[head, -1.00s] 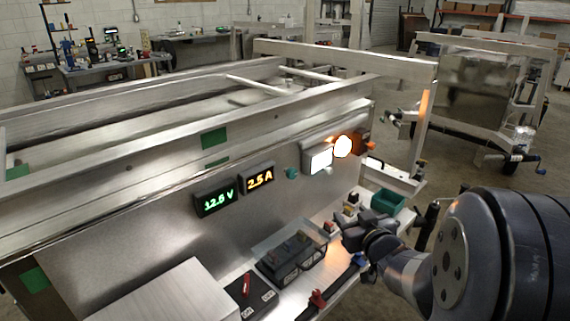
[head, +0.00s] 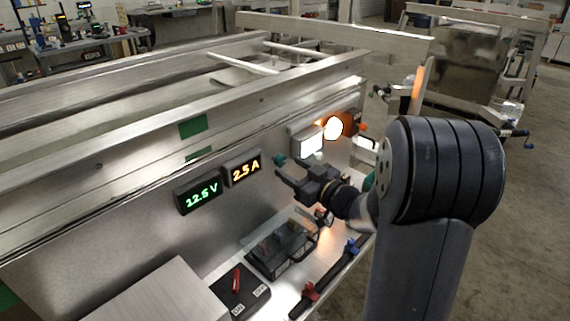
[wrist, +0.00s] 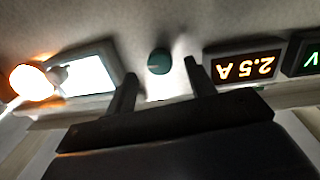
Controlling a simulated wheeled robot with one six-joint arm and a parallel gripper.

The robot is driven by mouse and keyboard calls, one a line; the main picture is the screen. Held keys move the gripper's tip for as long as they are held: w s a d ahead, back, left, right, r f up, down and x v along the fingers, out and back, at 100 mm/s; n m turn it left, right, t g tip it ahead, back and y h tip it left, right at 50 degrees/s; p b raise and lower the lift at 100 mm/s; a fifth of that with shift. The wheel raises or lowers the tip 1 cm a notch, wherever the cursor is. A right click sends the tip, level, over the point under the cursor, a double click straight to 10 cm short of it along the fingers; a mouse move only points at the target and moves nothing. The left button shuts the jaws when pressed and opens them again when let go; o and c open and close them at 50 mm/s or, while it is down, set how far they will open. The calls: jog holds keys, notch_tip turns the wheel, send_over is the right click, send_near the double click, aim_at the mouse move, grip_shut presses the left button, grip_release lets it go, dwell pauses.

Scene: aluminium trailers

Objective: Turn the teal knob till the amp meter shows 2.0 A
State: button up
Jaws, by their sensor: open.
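The teal knob (head: 280,160) sits on the upright metal panel, right of the meters. The amp meter (head: 243,169) reads 2.5 A in orange digits; in the wrist view it appears upside down (wrist: 244,66). My gripper (head: 282,178) is open and empty, its fingers pointing at the panel just by the knob. In the wrist view the knob (wrist: 159,61) lies ahead of the gap between the two fingertips (wrist: 161,68). The fingers look apart from the knob, though the remaining distance is hard to judge.
A green voltmeter (head: 199,196) reads 12.5 V. A lit white lamp (head: 308,141) and a glowing orange lamp (head: 333,127) are right of the knob. Below, a shelf holds a dark battery box (head: 280,248), a switch with a red lever (head: 237,279) and a grey box (head: 172,291).

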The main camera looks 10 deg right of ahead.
aim_at(282, 162)
jog(key=shift+x, duration=1.7)
jog(key=shift+s, duration=0.1)
jog(key=c, duration=1)
jog(key=shift+o, duration=0.2)
jog(key=shift+f+b, duration=0.1)
jog(key=shift+b, duration=0.25)
jog(key=n+b, duration=0.3)
jog(key=b, duration=0.1)
jog(key=shift+f+n, duration=0.2)
jog(key=shift+n, duration=0.2)
jog(key=n+b, duration=0.3)
jog(key=b, duration=0.1)
jog(key=shift+d+n, duration=0.1)
jog(key=shift+n, duration=0.2)
jog(key=shift+r+n+b, duration=0.15)
jog(key=shift+n+b, duration=0.45)
jog(key=shift+n, duration=0.2)
jog(key=shift+y, duration=0.4)
